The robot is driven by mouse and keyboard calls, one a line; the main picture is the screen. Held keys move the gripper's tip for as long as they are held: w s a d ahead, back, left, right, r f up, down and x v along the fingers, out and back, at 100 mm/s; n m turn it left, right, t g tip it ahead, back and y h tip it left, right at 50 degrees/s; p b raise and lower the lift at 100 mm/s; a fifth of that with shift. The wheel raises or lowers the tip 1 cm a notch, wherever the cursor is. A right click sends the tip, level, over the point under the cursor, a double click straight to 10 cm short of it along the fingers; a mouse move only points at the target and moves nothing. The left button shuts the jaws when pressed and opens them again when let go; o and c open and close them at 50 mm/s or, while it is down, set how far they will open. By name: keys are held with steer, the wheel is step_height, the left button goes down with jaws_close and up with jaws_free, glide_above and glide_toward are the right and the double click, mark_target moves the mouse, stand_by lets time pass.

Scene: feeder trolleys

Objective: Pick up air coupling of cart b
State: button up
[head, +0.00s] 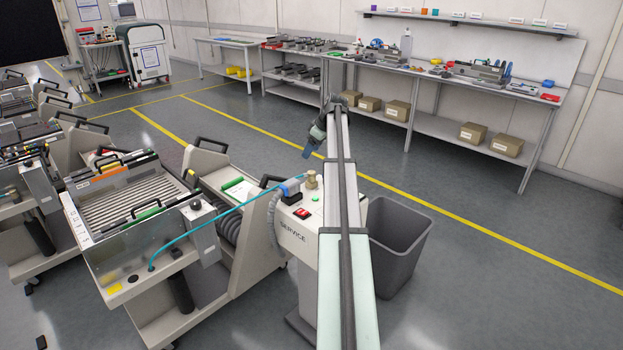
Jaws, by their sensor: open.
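I cannot read a letter that marks this trolley as cart b. A brass-coloured fitting (311,181) stands on the post just right of the blue coupling. My gripper (307,152) hangs at the far end of my arm, beyond and above the post in the picture.
A grey bin (398,245) stands right of the post, partly behind my arm. More feeder trolleys (25,190) stand at the left. A workbench (450,85) with parts and boxes lines the back wall. The floor between bench and post is clear, with yellow lines.

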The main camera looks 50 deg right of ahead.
mark_target(312, 172)
steer(key=s+d, duration=0.3)
steer(key=shift+g, duration=0.4)
steer(key=x, duration=0.8)
steer(key=shift+w+d+f, duration=0.15)
steer(key=shift+w, duration=0.1)
steer(key=shift+d+x, duration=0.15)
steer(key=shift+x, duration=1.15)
steer(key=shift+d+x, duration=0.15)
steer(key=shift+x, duration=1.2)
jaws_close()
